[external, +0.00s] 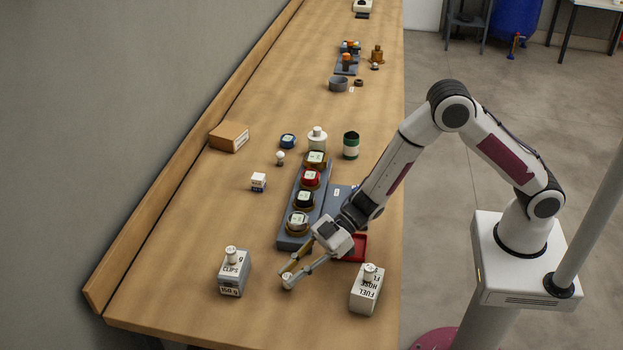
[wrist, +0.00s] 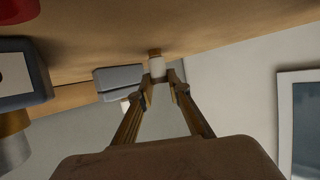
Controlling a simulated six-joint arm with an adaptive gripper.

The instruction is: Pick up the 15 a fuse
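In the wrist view, a small pale cylinder with a brown end (wrist: 157,66) shows between or just beyond my fingertips (wrist: 159,84). It looks like the fuse, but no 15 A marking is readable. I cannot tell whether the fingers touch it.
Behind is a grey rack (external: 291,241) with several round-capped items. A red tray (external: 359,249) sits near my wrist.

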